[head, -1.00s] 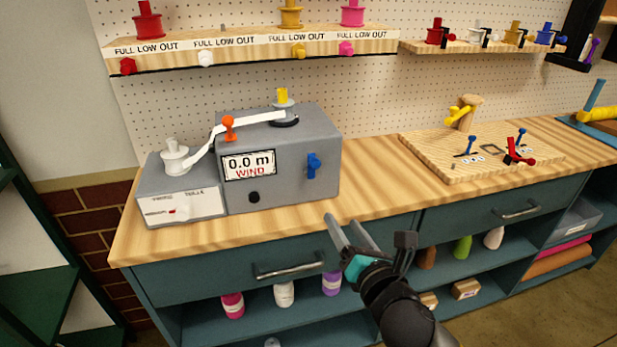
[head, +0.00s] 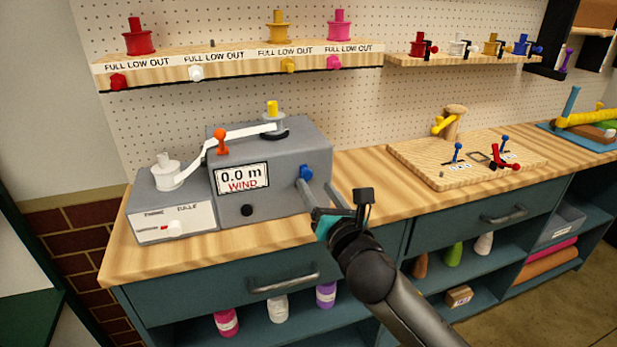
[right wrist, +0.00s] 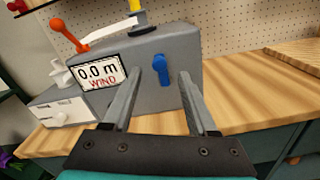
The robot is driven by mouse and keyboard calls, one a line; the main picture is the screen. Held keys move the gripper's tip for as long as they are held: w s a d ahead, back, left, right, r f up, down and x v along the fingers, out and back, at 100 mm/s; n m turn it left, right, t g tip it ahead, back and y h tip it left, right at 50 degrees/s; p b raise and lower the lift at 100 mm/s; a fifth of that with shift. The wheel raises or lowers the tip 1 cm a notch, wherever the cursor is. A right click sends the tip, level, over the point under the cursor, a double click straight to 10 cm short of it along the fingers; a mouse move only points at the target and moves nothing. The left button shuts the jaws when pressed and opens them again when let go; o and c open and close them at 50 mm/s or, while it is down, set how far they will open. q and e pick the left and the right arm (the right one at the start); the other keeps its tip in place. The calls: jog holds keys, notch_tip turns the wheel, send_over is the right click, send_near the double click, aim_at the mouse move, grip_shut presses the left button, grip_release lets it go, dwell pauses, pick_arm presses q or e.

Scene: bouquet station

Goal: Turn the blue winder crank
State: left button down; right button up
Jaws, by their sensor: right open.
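The grey winder box (head: 285,150) stands on the wooden counter with a "0.0 m WIND" display (head: 241,178) on its front. The blue crank (head: 305,173) is on the front face, right of the display; in the head view my gripper partly covers it. In the right wrist view the crank (right wrist: 162,67) hangs upright between and beyond my finger tips. My right gripper (head: 318,192) is open and empty, its fingers pointing at the crank; it also shows in the right wrist view (right wrist: 172,78). I cannot tell whether the fingers touch the crank. My left gripper is not in view.
A white ribbon (head: 228,136) runs from a white spool (head: 166,172) past an orange lever (head: 221,142) to a yellow-topped post (head: 272,112). A black knob (head: 246,210) sits below the display. The counter (head: 365,185) is clear to the right, up to a wooden board (head: 460,180).

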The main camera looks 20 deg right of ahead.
aim_at(309, 176)
jog(key=shift+w+a+b, duration=0.15)
jog(key=shift+w+b, duration=0.3)
jog(key=shift+w, duration=2.55)
grip_shut()
